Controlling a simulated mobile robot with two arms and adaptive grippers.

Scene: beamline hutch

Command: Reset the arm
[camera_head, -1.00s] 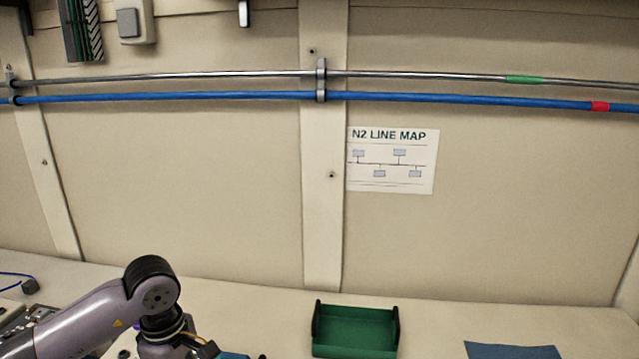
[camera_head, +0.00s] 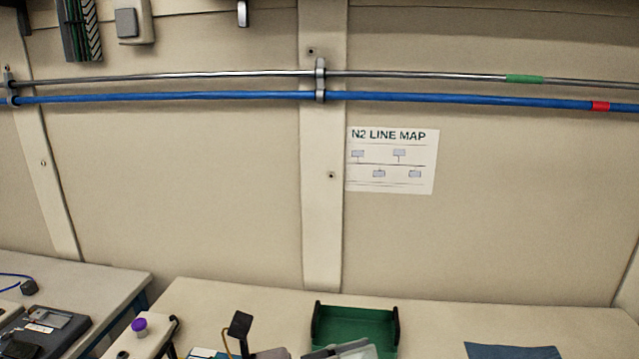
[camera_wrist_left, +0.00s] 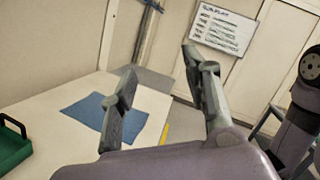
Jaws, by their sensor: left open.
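My left gripper (camera_wrist_left: 159,59) shows in the left wrist view with its two grey fingers spread wide and nothing between them. Beyond the fingers lie a blue mat (camera_wrist_left: 105,118) on a pale table and the floor past its edge. In the head view the arm link that stood at the lower left is gone from there. Grey parts at the bottom edge, in front of the green bin (camera_head: 355,322), may be my gripper, but I cannot tell for sure. My right gripper is in neither view.
The pale table (camera_head: 230,300) holds the green bin and the blue mat (camera_head: 510,350). A purple-capped item (camera_head: 139,326) and a dark device (camera_head: 45,325) are at the lower left. A blue pipe (camera_head: 200,97) runs along the wall.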

